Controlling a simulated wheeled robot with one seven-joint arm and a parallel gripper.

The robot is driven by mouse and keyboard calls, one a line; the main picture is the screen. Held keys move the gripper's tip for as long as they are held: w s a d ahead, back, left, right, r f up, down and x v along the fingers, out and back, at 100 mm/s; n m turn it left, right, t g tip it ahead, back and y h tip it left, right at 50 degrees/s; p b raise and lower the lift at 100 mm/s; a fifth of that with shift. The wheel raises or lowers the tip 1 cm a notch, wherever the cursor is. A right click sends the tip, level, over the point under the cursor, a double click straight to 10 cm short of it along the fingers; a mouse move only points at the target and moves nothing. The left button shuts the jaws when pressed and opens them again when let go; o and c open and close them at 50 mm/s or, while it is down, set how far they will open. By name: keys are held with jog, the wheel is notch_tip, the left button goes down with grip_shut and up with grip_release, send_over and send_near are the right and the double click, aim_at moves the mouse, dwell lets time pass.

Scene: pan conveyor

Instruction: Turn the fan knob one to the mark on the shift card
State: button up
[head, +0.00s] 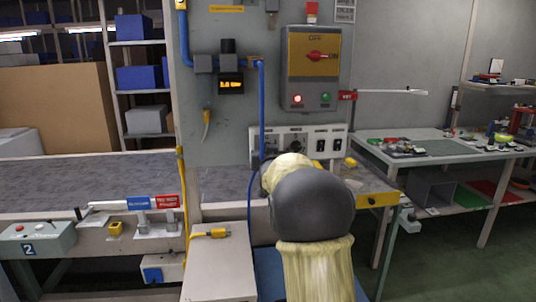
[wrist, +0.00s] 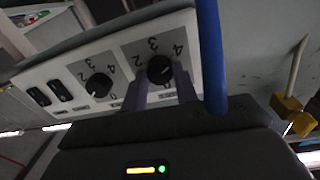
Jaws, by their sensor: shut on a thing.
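Two black rotary knobs with printed numbers sit on a pale panel (wrist: 122,72) on the wall. In the wrist view my gripper (wrist: 161,82) has its two fingers on either side of the right-hand knob (wrist: 160,68), shut on it. Numbers 2, 3 and 4 show around it, upside down. Its pointer is too small to read surely. The other knob (wrist: 98,86) is free, to the left.
Two black rocker switches (wrist: 49,94) share the panel. A blue pipe (wrist: 211,55) runs close beside my gripper. A grey box with a red switch (head: 317,57) hangs above the panel. A yellow-fronted bench (head: 375,198) stands right of my arm.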

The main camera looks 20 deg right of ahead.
jog(key=shift+f, duration=0.25)
jog(key=o, duration=0.9)
jog(key=shift+o, duration=0.4)
jog(key=shift+r, duration=0.1)
jog(key=b+v, duration=0.1)
jog(key=v, duration=1.6)
jog(key=shift+s+a, duration=0.2)
